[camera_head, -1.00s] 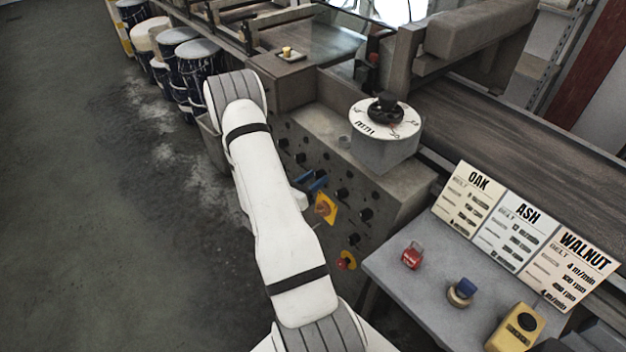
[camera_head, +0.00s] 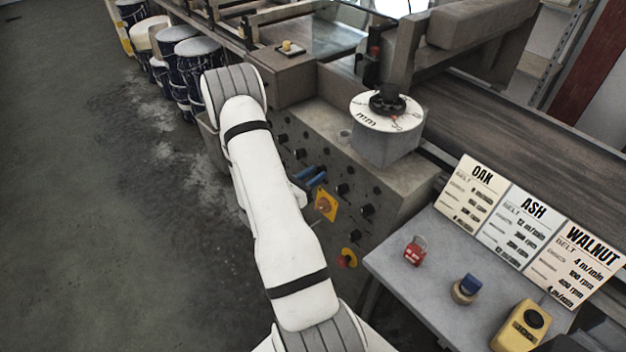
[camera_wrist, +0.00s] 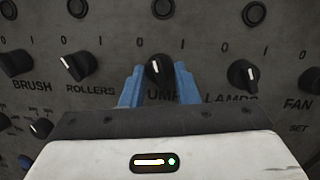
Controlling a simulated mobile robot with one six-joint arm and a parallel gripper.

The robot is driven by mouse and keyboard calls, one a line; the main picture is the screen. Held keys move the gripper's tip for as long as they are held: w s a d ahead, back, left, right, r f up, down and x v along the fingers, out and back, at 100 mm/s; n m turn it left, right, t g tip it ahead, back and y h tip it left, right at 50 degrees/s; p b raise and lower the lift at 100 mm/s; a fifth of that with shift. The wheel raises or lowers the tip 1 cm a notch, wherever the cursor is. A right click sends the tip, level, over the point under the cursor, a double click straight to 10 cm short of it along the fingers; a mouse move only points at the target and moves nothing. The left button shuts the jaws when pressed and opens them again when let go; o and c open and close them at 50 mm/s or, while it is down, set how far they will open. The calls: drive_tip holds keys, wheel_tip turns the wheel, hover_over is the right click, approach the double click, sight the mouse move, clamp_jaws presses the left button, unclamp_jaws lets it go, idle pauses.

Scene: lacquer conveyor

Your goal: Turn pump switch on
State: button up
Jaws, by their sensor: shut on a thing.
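The pump switch (camera_wrist: 157,70) is a black rotary knob on the grey control panel, at the middle of the wrist view. Its white mark points about straight up. The word PUMP below it is partly covered by my gripper. My gripper (camera_wrist: 158,83) has its two blue fingers on either side of this knob and is shut on it. In the head view the blue fingers of my gripper (camera_head: 312,178) show at the panel face, partly behind my white arm. The pump knob cannot be made out there.
Beside the pump knob are the rollers knob (camera_wrist: 76,66) and the lamps knob (camera_wrist: 242,75), both close to the fingers. A yellow-backed switch (camera_head: 325,206) and a red button (camera_head: 345,259) sit lower on the panel. A grey side table (camera_head: 425,285) stands at the right.

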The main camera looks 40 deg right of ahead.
drive_tip(key=m+b, duration=0.2)
drive_tip(key=m+g+b, duration=0.1)
drive_tip(key=m+b, duration=0.3)
drive_tip(key=shift+w+f+m+g, duration=0.25)
drive_tip(key=shift+f+m+g, duration=0.05)
drive_tip(key=m+g+b, duration=0.1)
drive_tip(key=m+b, duration=0.2)
drive_tip(key=b, duration=0.1)
drive_tip(key=shift+r, duration=0.1)
drive_tip(key=shift+r+m+g+b, duration=0.15)
drive_tip(key=shift+m+g+b, duration=0.15)
drive_tip(key=shift+m+b, duration=0.65)
drive_tip(key=shift+r+m+y, duration=0.1)
drive_tip(key=shift+m+y, duration=0.2)
drive_tip(key=shift+m, duration=0.05)
drive_tip(key=o, duration=1)
drive_tip(key=shift+c, duration=0.2)
drive_tip(key=v, duration=0.7)
drive_tip(key=shift+w+a, duration=0.15)
drive_tip(key=shift+a, duration=0.25)
drive_tip(key=shift+p, duration=0.3)
